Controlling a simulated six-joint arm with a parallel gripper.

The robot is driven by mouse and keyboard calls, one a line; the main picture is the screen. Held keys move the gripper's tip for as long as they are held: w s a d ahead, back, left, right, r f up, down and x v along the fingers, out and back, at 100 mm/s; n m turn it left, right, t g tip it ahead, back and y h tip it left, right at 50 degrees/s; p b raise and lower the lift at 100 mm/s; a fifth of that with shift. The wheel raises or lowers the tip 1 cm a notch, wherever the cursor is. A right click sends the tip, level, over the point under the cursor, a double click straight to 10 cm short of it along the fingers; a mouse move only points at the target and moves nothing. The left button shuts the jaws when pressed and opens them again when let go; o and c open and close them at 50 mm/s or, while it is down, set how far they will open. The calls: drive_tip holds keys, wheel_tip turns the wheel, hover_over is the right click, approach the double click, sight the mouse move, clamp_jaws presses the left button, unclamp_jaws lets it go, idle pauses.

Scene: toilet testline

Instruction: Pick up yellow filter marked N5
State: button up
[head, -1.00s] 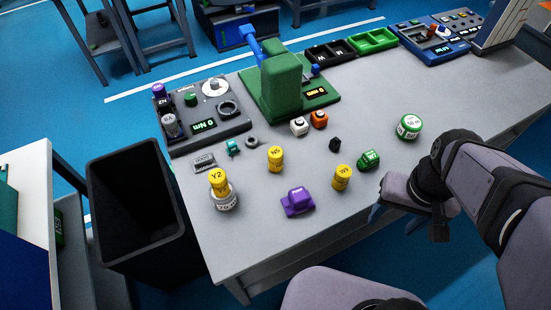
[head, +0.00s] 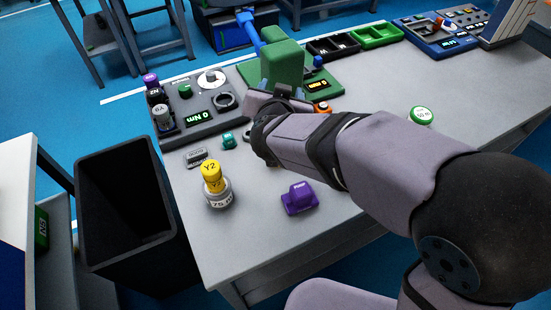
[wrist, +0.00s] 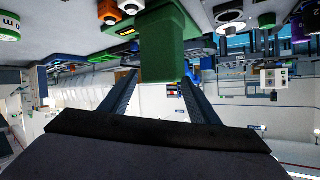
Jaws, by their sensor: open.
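The yellow filter marked N5 is not visible now; my arm covers the part of the table where it stood in the earlier head view. My gripper (head: 283,90) is in front of the green press-like block (head: 281,62) in the head view, partly hidden by my wrist. In the wrist view my gripper (wrist: 158,80) has its two dark fingers spread with nothing between them; the green block shows beyond. Another yellow filter, marked Y2 (head: 211,168), sits upright on a white and grey round piece (head: 218,196) at the table's left.
A purple block (head: 298,198) stands near the front edge. A teal piece (head: 229,140), an orange cube (head: 322,107) and a green-white round weight (head: 420,116) are around my arm. A dark bin (head: 125,210) stands left of the grey table (head: 250,245).

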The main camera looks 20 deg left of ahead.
drive_tip(key=s+f+h, duration=0.1)
drive_tip(key=s+f, duration=0.1)
drive_tip(key=f, duration=0.1)
drive_tip(key=s+f+m+h+b, duration=0.1)
drive_tip(key=f+h, duration=0.1)
drive_tip(key=f, duration=0.1)
drive_tip(key=s+f+h, duration=0.1)
drive_tip(key=s+f, duration=0.1)
drive_tip(key=f, duration=0.2)
drive_tip(key=shift+s+t+b, duration=0.3)
drive_tip(key=shift+t+b, duration=0.05)
drive_tip(key=shift+t, duration=0.05)
drive_tip(key=shift+m, duration=0.3)
drive_tip(key=shift+f+b, duration=0.4)
drive_tip(key=shift+f, duration=2.95)
drive_tip(key=x, duration=0.4)
drive_tip(key=shift+s+d+f, duration=0.15)
drive_tip(key=shift+f, duration=0.1)
drive_tip(key=shift+w+f, duration=0.25)
drive_tip(key=shift+w, duration=0.4)
drive_tip(key=c, duration=1.2)
